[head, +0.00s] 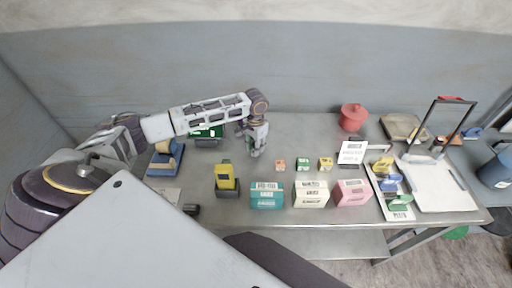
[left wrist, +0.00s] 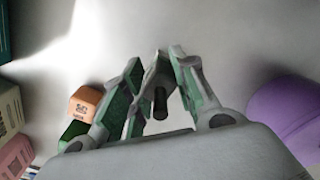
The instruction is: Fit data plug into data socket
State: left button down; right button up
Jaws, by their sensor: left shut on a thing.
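My left gripper (head: 257,150) hangs over the back middle of the steel table, pointing down. In the left wrist view its green-padded fingers (left wrist: 160,95) are shut on a small dark cylindrical piece (left wrist: 160,104), which may be the data plug. Its full shape is hidden by the fingers. I cannot make out a data socket for certain. A green panel-like unit (head: 207,132) stands behind and left of the gripper, partly covered by my left arm. A yellow unit on a dark base (head: 227,178) stands nearer, to the left. My right gripper does not show.
Small orange (head: 281,165), green (head: 303,163) and yellow (head: 326,163) cubes lie right of the gripper. Teal (head: 266,197), cream (head: 310,196) and pink (head: 351,193) boxes line the front. A blue tape dispenser (head: 165,160) stands left, a red pot (head: 352,117) back right.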

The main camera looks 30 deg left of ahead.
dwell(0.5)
pick_arm(q)
jog(key=shift+r+p, duration=0.3)
jog(key=shift+p, duration=0.75)
dwell(0.4)
jog(key=shift+r, duration=0.15)
dwell(0.5)
jog(key=shift+r, duration=0.3)
dwell(0.9)
jog(key=shift+r+n, duration=0.3)
jog(key=shift+r, duration=0.2)
dwell(0.7)
jog(key=shift+r, duration=2.55)
jog(key=shift+w+r, duration=0.1)
jog(key=shift+r, duration=0.05)
